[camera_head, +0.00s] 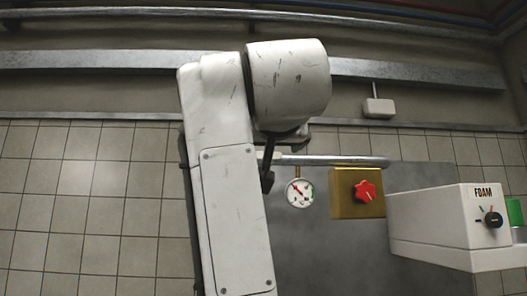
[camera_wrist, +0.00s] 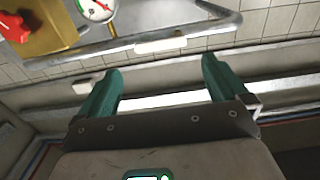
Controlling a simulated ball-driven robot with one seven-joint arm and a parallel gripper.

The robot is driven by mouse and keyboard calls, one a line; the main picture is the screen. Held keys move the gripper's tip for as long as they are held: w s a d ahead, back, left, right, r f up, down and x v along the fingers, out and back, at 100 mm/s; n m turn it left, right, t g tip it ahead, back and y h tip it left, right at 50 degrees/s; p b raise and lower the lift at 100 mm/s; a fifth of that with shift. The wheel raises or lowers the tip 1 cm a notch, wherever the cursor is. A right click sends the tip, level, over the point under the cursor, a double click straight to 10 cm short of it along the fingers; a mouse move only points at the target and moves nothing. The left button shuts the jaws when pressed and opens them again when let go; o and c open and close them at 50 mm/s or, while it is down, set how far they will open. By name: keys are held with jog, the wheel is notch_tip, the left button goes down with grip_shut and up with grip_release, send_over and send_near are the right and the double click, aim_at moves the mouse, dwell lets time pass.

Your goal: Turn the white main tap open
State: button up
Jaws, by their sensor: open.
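A white bar-shaped handle (camera_wrist: 172,44), which looks like the white main tap, lies along the metal pipe (camera_wrist: 120,43) in the wrist view. My gripper (camera_wrist: 162,66) is open, with its two green fingers spread and nothing between them. The handle appears just beyond the fingertips, roughly centred between them, with no contact visible. In the head view my white arm covers most of the tap area and my gripper cannot be made out clearly.
A round gauge (camera_head: 299,193) hangs below the pipe (camera_head: 340,160). To its right are a brass block (camera_head: 344,204) with a red knob (camera_head: 364,191) and a protruding white FOAM box (camera_head: 440,218). A small white box (camera_head: 378,108) sits on the wall above.

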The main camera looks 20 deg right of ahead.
jog(key=p+x, duration=0.3)
jog(key=x, duration=0.6)
jog(key=shift+s, duration=0.1)
jog(key=c, duration=1.2)
